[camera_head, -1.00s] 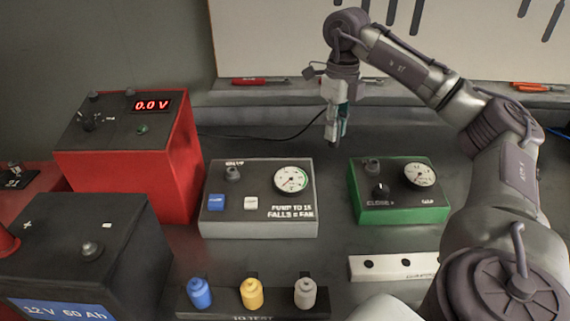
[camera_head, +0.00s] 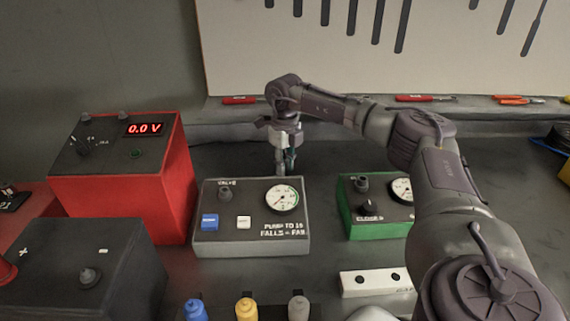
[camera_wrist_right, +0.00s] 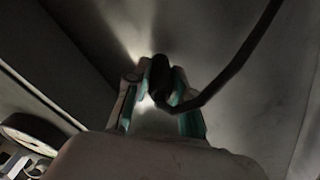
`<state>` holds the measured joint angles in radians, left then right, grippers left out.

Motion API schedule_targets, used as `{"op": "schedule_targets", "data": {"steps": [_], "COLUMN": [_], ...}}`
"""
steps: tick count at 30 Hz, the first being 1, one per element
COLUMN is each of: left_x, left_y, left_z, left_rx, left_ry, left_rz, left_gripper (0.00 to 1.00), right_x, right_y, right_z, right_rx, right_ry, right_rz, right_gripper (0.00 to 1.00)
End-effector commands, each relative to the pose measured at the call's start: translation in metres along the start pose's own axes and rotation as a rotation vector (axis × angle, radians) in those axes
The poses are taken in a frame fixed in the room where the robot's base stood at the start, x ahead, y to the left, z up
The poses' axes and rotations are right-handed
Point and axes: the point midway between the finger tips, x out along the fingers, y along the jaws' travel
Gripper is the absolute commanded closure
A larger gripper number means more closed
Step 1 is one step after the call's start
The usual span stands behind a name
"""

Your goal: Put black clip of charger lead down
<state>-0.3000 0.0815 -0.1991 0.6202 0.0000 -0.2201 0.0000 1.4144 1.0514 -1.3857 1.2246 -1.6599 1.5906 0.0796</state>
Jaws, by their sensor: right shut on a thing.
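My right gripper (camera_head: 286,168) points down behind the grey tester box, above the dark bench. In the right wrist view its teal-padded fingers (camera_wrist_right: 158,102) are shut on the black clip (camera_wrist_right: 159,74) of the charger lead. The black lead (camera_wrist_right: 240,60) bends away from the clip to the upper right of that view. In the head view the clip is too small or hidden to make out. The red charger (camera_head: 178,190) stands at the left and its display reads 0.0 V. My left gripper is not in view.
A dark battery (camera_head: 130,265) stands front left, with part of a red cone-shaped thing (camera_head: 5,270) at its left. The grey tester box (camera_head: 250,247) and a green box (camera_head: 372,230) stand on the bench. A white block (camera_head: 375,281) lies in front. Bare bench (camera_head: 225,158) shows behind the tester.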

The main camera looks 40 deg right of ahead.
Motion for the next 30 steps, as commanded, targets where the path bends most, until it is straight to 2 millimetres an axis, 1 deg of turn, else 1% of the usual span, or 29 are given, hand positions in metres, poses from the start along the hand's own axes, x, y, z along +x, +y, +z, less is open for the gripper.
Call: {"op": "schedule_targets", "data": {"steps": [12,13,15,17,26,30], "left_x": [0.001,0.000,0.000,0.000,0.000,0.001], "left_y": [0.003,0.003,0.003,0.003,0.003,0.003], "left_z": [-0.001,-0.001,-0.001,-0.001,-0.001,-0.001], "left_rx": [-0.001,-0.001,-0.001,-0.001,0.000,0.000], "left_ry": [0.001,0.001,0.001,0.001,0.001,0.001], "left_rz": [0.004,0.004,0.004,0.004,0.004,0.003], "left_gripper": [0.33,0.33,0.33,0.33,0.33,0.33], "right_x": [0.007,0.006,0.006,0.006,0.004,-0.007], "right_y": [0.000,0.000,0.000,0.000,0.000,0.000], "right_z": [-0.001,0.000,0.000,0.000,0.000,0.001], "right_rx": [0.001,0.001,0.000,0.001,0.000,0.000], "right_ry": [0.001,0.000,0.000,0.000,-0.001,-0.004], "right_rz": [0.000,0.000,0.000,0.000,0.000,0.001], "right_gripper": [1.00,0.72,0.60,0.52,0.52,0.52]}}
